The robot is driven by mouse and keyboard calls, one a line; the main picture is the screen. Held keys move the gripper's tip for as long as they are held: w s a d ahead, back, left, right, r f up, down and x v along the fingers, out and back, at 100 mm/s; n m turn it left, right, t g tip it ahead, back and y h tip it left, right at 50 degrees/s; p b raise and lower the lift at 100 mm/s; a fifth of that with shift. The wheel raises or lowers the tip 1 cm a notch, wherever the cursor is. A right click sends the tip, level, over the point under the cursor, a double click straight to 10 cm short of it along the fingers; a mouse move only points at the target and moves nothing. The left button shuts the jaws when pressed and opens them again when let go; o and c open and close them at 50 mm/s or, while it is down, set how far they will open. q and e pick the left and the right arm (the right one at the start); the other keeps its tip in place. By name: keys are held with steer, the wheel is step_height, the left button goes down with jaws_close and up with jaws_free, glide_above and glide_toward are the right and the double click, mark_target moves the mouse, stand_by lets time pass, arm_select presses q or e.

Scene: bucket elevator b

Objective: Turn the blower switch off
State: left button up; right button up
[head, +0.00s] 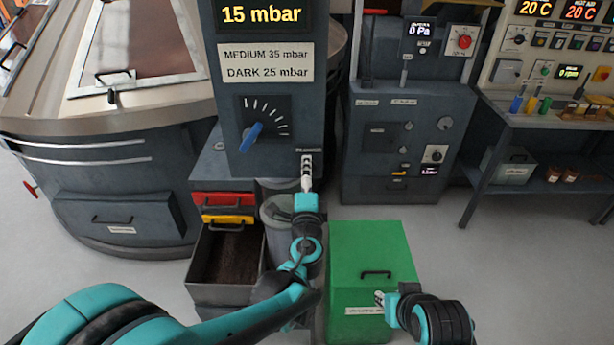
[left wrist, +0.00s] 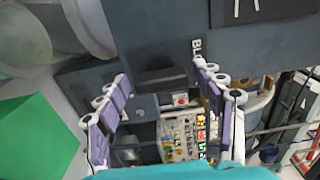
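The blower switch (left wrist: 162,72) is a dark block on the grey panel in the left wrist view, beside a white label starting "BL" (left wrist: 196,48). Its rocker position is too dark to tell. My left gripper (head: 307,172) is at the lower right of the grey panel in the head view, just below the small label, and mostly hides the switch there. In the left wrist view my left gripper (left wrist: 160,76) has its fingers spread, one on each side of the switch, with nothing held. My right gripper (head: 380,298) is low in front of the green box; its opening is too small to tell.
The panel carries a blue-handled dial (head: 252,135) and a "15 mbar" display (head: 262,14). Below stand an open bin of dark material (head: 205,290) and a green box (head: 345,250). A control cabinet (head: 375,185) and a workbench (head: 545,122) are at right.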

arm_select(q)
steer(key=shift+s, duration=0.15)
steer(key=s, duration=1.1)
steer(key=shift+s, duration=0.4)
steer(key=s+a+f+n+g+y, duration=0.25)
steer(key=a+n, duration=0.25)
steer(key=a, duration=0.3)
steer(key=s+a+f+n+g+y, duration=0.15)
steer(key=a+f+n+g, duration=0.3)
steer(key=a, duration=0.45)
steer(key=s+f+n+g+h, duration=0.3)
steer(key=s+n, duration=0.5)
steer(key=s, duration=0.3)
steer(key=shift+s+a+f+g+h, duration=0.25)
steer(key=shift+f+g+h, duration=0.15)
steer(key=shift+f+h, duration=0.1)
